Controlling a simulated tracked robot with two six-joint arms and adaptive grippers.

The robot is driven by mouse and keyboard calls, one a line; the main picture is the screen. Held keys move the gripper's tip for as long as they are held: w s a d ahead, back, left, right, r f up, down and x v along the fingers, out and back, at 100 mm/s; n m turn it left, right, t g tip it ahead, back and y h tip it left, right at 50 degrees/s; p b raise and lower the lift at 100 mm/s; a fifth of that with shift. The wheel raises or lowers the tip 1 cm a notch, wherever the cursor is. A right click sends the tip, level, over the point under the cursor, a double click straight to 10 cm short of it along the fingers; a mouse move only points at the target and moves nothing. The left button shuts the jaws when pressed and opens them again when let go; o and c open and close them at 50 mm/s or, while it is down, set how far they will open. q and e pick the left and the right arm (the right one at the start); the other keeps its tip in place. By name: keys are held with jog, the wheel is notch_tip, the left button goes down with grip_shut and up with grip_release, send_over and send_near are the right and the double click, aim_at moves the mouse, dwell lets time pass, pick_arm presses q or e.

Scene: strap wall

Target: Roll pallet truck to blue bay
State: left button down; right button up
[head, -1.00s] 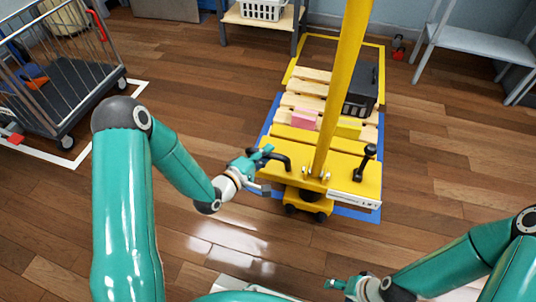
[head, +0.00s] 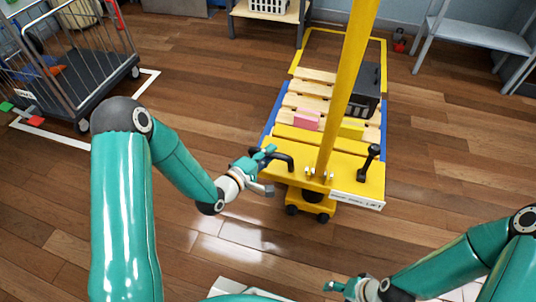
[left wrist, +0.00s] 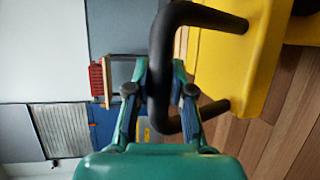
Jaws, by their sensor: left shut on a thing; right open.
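The yellow pallet truck (head: 312,150) carries a wooden slatted pallet with a pink box (head: 307,119), a yellow box and a black case (head: 366,92). Its yellow mast rises in the middle. Blue floor marking of the bay (head: 268,124) shows along both sides of the truck; its near edge is hidden beneath the truck. My left gripper (head: 264,169) is shut on the black left handle (head: 286,161). In the left wrist view, the black bar (left wrist: 160,75) passes between its fingers. My right gripper (head: 338,287) is open and empty, low and apart from the truck.
A yellow-outlined bay (head: 381,55) lies behind the truck. A caged trolley (head: 75,85) stands at left inside white marking. A shelf with a basket (head: 268,12) and a grey bench (head: 485,35) stand at the back. Floor right of the truck is clear.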

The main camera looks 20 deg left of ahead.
pick_arm(q)
jog(key=shift+s+f, duration=0.3)
jog(key=shift+f, duration=0.1)
jog(key=c, duration=1.2)
grip_release()
jog(key=shift+r, duration=0.1)
jog(key=shift+o, duration=0.9)
jog(key=shift+w+r, duration=0.1)
jog(key=shift+r, duration=0.1)
jog(key=v, duration=0.7)
jog(key=shift+s, duration=0.3)
jog(key=shift+a, duration=0.1)
